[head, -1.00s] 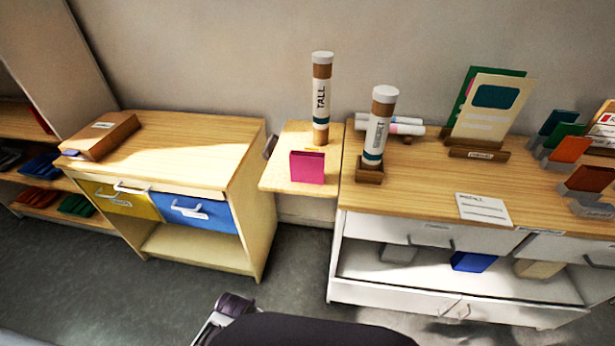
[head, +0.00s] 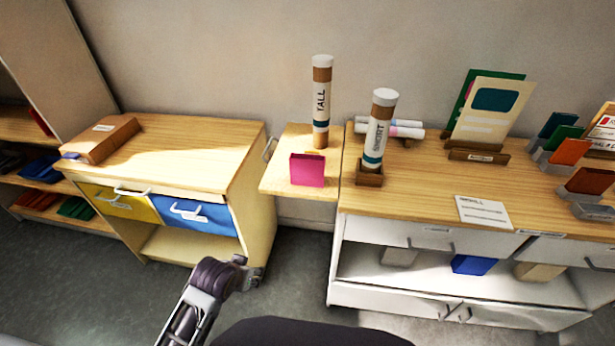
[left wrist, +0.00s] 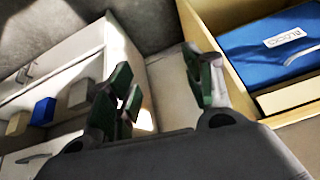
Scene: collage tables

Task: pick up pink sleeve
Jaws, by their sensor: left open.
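The pink sleeve (head: 307,170) stands upright on the small wooden shelf (head: 272,185) between the two cabinets, in front of the tall tube (head: 321,105). My left gripper (head: 250,276) is low in front of the left cabinet, below and to the left of the sleeve and well apart from it. In the left wrist view its green-padded fingers (left wrist: 158,88) are spread with nothing between them. The sleeve does not show in the left wrist view. My right gripper is not in view.
A short tube (head: 378,130) stands in a wooden holder on the right cabinet (head: 420,185), right of the sleeve. The left cabinet (head: 180,150) has a yellow and a blue drawer (head: 198,214) and a brown box (head: 101,140) on top. The floor between the cabinets is clear.

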